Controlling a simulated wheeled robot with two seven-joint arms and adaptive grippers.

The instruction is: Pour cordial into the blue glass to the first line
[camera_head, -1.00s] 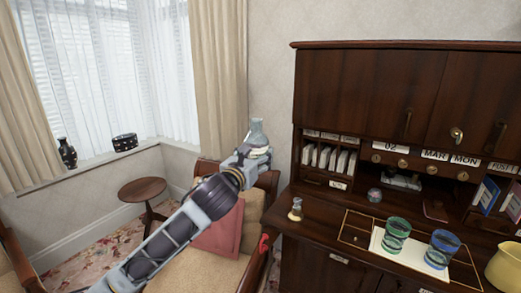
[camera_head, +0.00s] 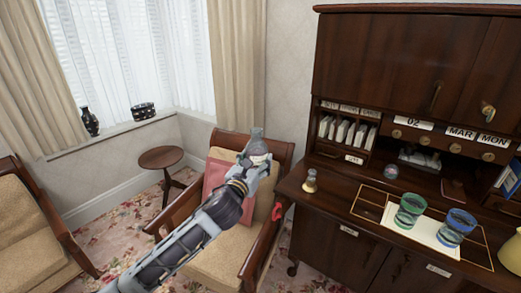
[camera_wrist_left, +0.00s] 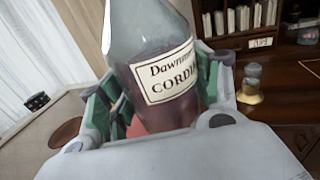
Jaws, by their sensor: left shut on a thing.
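My left gripper (camera_head: 253,162) is shut on the cordial bottle (camera_head: 258,147), in the air in front of the armchair and left of the desk. In the left wrist view the bottle (camera_wrist_left: 155,70) has clear glass, a white label reading in part "CORDI" and dark red liquid inside. It looks roughly upright, a little tilted. The blue glass (camera_head: 456,228) stands on a white sheet on the desk, right of the green glass (camera_head: 409,211). Both are well to the right of my gripper. The lines on the blue glass are too small to tell apart. My right gripper is out of view.
A small flask with yellowish contents (camera_head: 310,182) stands near the desk's left edge, and also shows in the left wrist view (camera_wrist_left: 250,85). A yellow jug (camera_head: 512,252) is at the right. A cabinet (camera_head: 410,65) rises behind.

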